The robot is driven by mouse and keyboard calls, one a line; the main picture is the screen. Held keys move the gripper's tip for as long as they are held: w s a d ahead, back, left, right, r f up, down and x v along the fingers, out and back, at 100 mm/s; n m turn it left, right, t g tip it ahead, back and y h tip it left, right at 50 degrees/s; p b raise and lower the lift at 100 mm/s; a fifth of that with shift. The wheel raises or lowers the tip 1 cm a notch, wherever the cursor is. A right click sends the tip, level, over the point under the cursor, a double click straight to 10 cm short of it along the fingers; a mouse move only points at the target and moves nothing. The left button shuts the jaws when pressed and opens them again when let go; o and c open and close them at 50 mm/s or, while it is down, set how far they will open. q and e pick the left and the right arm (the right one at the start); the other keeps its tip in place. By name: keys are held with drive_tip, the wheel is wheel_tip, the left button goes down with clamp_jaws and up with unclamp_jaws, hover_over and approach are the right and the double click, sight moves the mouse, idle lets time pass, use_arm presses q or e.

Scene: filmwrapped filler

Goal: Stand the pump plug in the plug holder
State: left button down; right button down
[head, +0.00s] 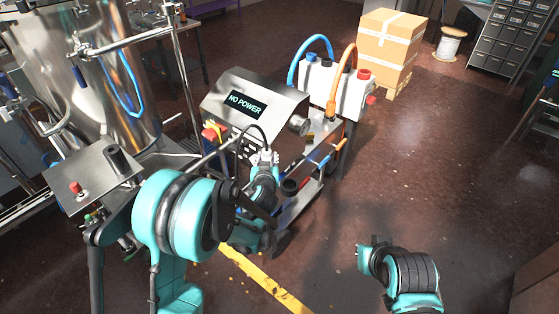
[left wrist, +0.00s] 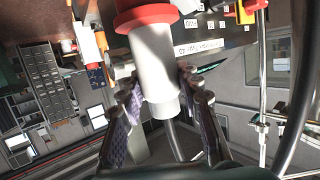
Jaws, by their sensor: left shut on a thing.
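My left gripper (head: 264,160) is shut on the pump plug, in front of the control box of the cart. In the left wrist view the plug (left wrist: 155,65) is a pale grey cylinder with a red collar at its upper end, between the two fingers. A dark cable leaves its lower end and loops up in the head view (head: 254,128). A dark round cup (head: 290,187) on the cart, just right of the gripper, may be the plug holder; I cannot tell for sure. The plug is apart from it. My right arm shows at lower right, but its gripper does not.
The steel control box (head: 255,100) reads "NO POWER". Behind it a white socket box (head: 336,88) carries blue and orange cables. A steel tank (head: 90,70) stands at left, a cardboard box (head: 390,45) at the back. The floor at right is clear.

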use_arm(q)
drive_tip(key=w+d+f+n+y+b, duration=0.1)
drive_tip(key=w+d, duration=0.3)
drive_tip(key=d, duration=0.4)
drive_tip(key=shift+w+b, duration=0.4)
drive_tip(key=shift+b, duration=0.1)
drive_tip(key=shift+f+y, duration=0.15)
drive_tip(key=shift+y, duration=0.25)
wheel_tip(320, 180, down, 9)
drive_tip(key=b, duration=0.5)
drive_tip(key=shift+f, duration=0.2)
drive_tip(key=shift+s+f, duration=0.15)
drive_tip(key=shift+f, duration=0.2)
idle(0.7)
